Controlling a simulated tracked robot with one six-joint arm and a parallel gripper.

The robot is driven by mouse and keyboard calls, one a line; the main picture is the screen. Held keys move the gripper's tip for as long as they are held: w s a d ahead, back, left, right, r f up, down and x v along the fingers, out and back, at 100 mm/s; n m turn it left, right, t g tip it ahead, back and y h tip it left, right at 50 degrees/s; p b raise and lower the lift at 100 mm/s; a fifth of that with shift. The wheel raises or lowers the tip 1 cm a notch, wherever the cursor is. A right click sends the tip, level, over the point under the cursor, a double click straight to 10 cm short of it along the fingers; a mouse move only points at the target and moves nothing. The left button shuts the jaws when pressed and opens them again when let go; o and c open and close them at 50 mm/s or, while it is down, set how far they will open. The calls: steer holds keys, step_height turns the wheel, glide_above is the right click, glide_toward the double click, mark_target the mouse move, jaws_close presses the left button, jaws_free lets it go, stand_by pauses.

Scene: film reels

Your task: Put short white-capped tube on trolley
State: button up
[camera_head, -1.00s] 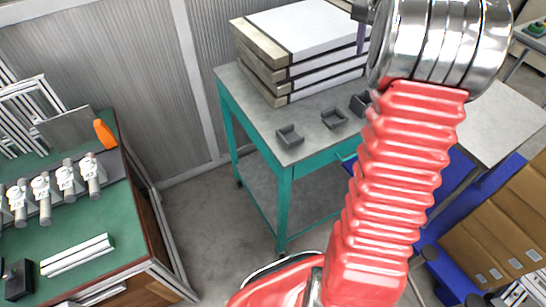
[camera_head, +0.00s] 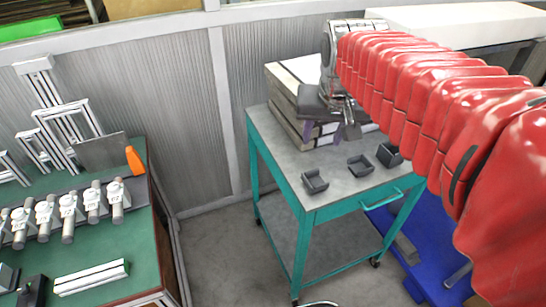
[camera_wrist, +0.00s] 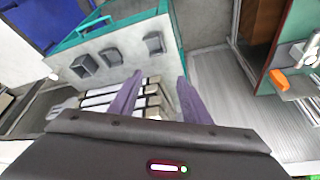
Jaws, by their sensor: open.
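The trolley (camera_head: 232,125) has a teal frame and a grey top, and stands in the middle of the head view. It also shows upside down in the wrist view (camera_wrist: 118,45). My gripper (camera_head: 330,132) is over the trolley's back part, in front of a stack of flat boxes. In the wrist view its two purple fingers (camera_wrist: 160,80) are apart with nothing held between them. I cannot make out a short white-capped tube for certain.
The stack of boxes (camera_head: 283,100) stands at the trolley's back. Three small dark open holders (camera_head: 315,181) lie along its front. The green bench (camera_head: 112,243) carries an orange piece (camera_head: 134,160) and a white bar (camera_head: 92,277). Bare floor lies between bench and trolley.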

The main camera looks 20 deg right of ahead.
steer(key=s+a+f+n+t+y, duration=0.1)
steer(key=s+a+f+n, duration=0.3)
steer(key=s+a, duration=0.6)
step_height(320, 180, down, 2)
steer(key=shift+s+f, duration=0.2)
steer(key=shift+s, duration=0.55)
steer(key=shift+c, duration=0.6)
steer(key=shift+c, duration=0.7)
steer(key=shift+a, duration=0.1)
steer(key=shift+c, duration=0.2)
